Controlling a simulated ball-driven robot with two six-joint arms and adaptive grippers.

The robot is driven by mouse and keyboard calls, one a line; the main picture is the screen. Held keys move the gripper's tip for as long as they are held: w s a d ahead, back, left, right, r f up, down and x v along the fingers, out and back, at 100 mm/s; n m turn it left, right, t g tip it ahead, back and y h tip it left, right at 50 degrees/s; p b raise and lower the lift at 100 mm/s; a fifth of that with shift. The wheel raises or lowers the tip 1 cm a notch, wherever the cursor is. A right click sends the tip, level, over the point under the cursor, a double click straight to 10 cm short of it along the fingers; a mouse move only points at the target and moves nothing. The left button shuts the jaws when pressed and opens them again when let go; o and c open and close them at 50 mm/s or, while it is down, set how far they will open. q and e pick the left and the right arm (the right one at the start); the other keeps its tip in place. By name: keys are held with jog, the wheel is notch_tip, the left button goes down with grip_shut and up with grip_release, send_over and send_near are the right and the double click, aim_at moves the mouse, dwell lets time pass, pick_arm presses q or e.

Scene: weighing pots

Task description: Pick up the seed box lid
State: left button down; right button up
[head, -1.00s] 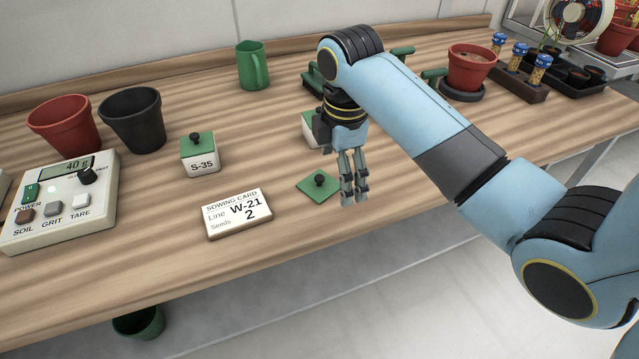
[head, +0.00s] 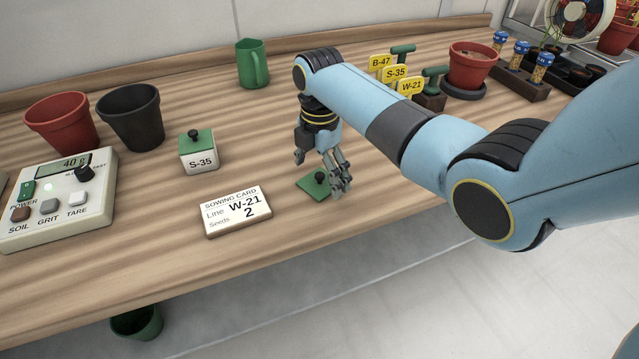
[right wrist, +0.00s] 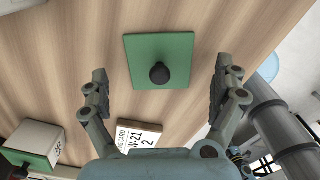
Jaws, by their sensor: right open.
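A loose green seed box lid (head: 310,190) with a black knob lies flat on the bench. In the right wrist view the lid (right wrist: 176,50) lies between the open fingers, its knob near the middle. My right gripper (head: 322,172) is open and empty close to the lid; it also shows in the right wrist view (right wrist: 161,72). No finger visibly touches the knob. A white seed box marked S-35 (head: 200,159) stands to the left with its own green knobbed lid on. My left gripper is not in view.
A sowing card (head: 238,212) reading W-21, 2 seeds lies left of the lid. A scale (head: 60,205) reading 40 g and red (head: 62,124) and black (head: 133,120) pots stand further left. A green mug (head: 252,64) stands behind. The bench's front edge is close to the lid.

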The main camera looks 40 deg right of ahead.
jog(key=shift+f, duration=0.45)
jog(key=shift+c, duration=0.2)
jog(key=shift+s, duration=0.1)
jog(key=c, duration=1.9)
grip_shut()
jog(key=shift+s+f, duration=0.1)
